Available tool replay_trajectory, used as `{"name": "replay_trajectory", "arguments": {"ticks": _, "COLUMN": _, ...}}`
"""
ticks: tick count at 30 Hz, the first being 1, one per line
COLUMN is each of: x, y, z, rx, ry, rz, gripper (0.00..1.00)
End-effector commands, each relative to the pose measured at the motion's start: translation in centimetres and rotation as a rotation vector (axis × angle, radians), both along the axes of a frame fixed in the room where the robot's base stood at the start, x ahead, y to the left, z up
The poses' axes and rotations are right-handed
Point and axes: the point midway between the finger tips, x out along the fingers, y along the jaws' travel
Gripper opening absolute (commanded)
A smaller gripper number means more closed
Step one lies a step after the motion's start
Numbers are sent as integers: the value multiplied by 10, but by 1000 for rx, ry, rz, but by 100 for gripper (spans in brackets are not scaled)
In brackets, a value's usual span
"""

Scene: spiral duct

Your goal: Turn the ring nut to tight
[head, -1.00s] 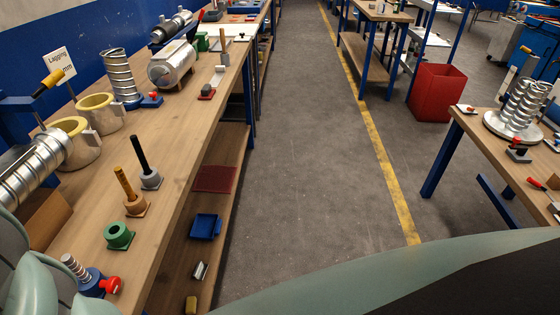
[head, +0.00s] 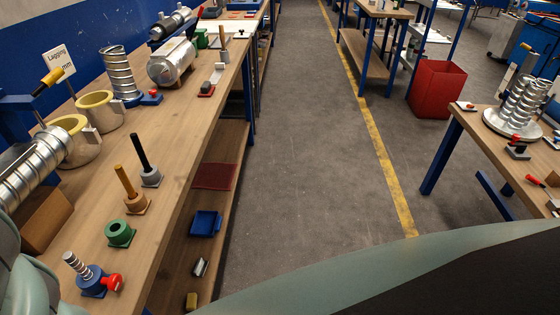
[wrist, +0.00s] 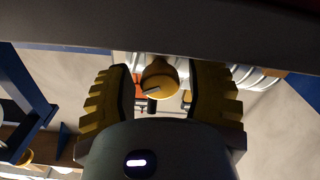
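A small threaded post on a blue base (head: 92,279) with a red part (head: 112,283) stands at the near left of the bench; I cannot tell whether this is the ring nut. In the wrist view, my gripper (wrist: 160,85) has two ridged yellow fingers standing apart. A rounded yellow knob (wrist: 158,76) with a dark mark shows between them, with a gap on each side. Shiny ribbed metal (wrist: 256,79) shows behind it. My gripper is out of the head view, where teal parts of my arm show at the lower left.
The bench (head: 160,225) also carries a green ring (head: 119,234), an orange-handled post (head: 128,184), a black-handled post (head: 143,156) and a ribbed duct (head: 30,172). The floor aisle on the right is clear up to a red bin (head: 437,90).

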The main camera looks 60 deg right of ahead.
Motion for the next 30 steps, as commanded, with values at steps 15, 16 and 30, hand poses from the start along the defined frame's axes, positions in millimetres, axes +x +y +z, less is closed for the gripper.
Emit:
{"name": "replay_trajectory", "arguments": {"ticks": 15, "x": 0, "y": 0, "z": 0, "rx": 1, "ry": -1, "rz": 0, "gripper": 0}}
{"name": "replay_trajectory", "arguments": {"ticks": 16, "x": 0, "y": 0, "z": 0, "rx": 1, "ry": -1, "rz": 0, "gripper": 0}}
{"name": "replay_trajectory", "arguments": {"ticks": 30, "x": 2, "y": -1, "z": -1, "rx": 65, "ry": 35, "rz": -5, "gripper": 0}}
